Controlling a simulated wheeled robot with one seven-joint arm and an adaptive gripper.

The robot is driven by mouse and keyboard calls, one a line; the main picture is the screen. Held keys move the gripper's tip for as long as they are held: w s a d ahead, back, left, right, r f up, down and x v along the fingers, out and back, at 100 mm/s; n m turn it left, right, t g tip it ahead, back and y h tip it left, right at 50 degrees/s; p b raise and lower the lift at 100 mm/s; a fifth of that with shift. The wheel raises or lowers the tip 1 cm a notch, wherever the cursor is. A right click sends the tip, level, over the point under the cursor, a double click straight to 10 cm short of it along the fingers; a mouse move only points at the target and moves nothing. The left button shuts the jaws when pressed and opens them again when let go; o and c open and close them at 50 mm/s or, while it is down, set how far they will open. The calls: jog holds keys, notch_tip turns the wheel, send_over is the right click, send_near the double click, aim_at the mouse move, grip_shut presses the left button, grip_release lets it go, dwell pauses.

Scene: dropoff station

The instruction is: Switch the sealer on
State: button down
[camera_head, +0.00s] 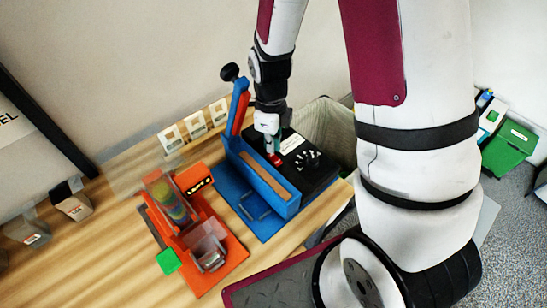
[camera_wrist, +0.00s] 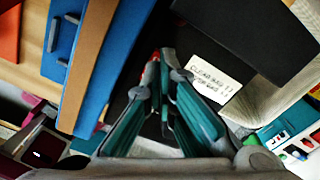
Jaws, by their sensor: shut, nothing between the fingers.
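The sealer is a blue frame (camera_head: 262,178) with a brown strip along its top, a raised blue and red lever (camera_head: 239,108) with a black knob, and a black box on its right side. On the black box (camera_head: 318,178) are a small red switch (camera_head: 275,160), a dial (camera_head: 307,160) with white marks and a white label (camera_head: 292,143). My gripper (camera_head: 270,151) is shut and empty, pointing down right at the red switch. In the wrist view the teal fingertips (camera_wrist: 160,58) meet beside a bit of red (camera_wrist: 154,56); they hide most of it, and I cannot tell whether they touch it.
An orange device (camera_head: 205,235) with a clear bin stands left of the sealer on the wooden table (camera_head: 125,215). A green block (camera_head: 168,261) lies beside it. White framed cards (camera_head: 195,124) stand at the wall. A lined bin (camera_head: 325,125) is behind right, a green crate (camera_head: 510,150) far right.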

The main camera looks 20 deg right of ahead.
aim_at(271, 155)
jog(key=shift+f+b, duration=0.45)
jog(key=shift+f, duration=0.75)
dwell(0.6)
jog(key=shift+r+p, duration=1.95)
jog(key=shift+r, duration=1.6)
